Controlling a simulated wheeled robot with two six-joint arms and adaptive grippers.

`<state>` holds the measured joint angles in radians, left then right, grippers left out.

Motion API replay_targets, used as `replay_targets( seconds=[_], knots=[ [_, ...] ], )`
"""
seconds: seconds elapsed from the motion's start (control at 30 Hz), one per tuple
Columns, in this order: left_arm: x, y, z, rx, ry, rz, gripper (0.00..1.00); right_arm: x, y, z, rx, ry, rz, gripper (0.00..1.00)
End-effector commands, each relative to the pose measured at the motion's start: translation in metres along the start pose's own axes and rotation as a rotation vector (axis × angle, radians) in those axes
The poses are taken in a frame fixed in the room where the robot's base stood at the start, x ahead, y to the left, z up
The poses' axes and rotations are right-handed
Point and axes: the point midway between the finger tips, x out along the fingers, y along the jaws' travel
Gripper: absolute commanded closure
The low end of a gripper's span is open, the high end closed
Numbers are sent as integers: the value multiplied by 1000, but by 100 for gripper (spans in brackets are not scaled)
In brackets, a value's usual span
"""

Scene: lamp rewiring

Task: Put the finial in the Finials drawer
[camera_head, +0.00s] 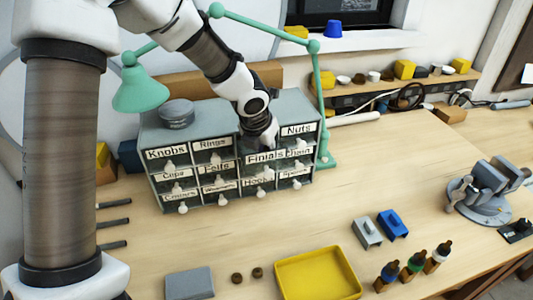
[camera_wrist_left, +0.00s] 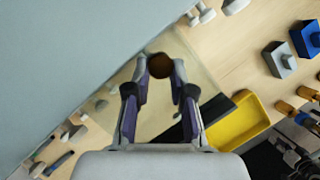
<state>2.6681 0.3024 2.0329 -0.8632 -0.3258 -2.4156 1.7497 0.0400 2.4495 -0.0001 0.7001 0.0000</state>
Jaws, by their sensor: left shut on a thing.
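The finial (camera_wrist_left: 160,66) shows in the left wrist view as a small dark brown ball between my left fingertips. My left gripper (camera_wrist_left: 160,72) is shut on it. In the head view my left gripper (camera_head: 266,146) is at the cabinet front, just above and behind the Finials label. The finial cannot be made out there. The Finials drawer (camera_head: 262,157) appears pulled out from the cabinet (camera_head: 222,123). In the wrist view a pale drawer-like tray (camera_wrist_left: 200,68) lies under the fingers. I cannot tell whether the finial touches it. My right gripper is not in view.
A green lamp (camera_head: 141,90) arches over the cabinet. A yellow tray (camera_head: 317,274), grey block (camera_head: 190,283), small bottles (camera_head: 413,262) and a vise (camera_head: 482,195) stand on the bench. The bench between cabinet and vise is mostly clear.

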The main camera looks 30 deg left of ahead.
Motion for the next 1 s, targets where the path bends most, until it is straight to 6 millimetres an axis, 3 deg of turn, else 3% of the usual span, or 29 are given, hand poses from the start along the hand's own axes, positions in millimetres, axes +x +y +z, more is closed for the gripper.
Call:
replay_targets(
  seconds=[0.73, 0.77, 1.0],
  knots=[
    [15, 0, -8, 0, 5, 0, 100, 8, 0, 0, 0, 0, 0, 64],
    [15, 0, -8, 1, 6, 1, 67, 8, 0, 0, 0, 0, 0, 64],
    [16, 0, -10, 2, 10, 1, 67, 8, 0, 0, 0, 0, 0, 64]
  ],
)
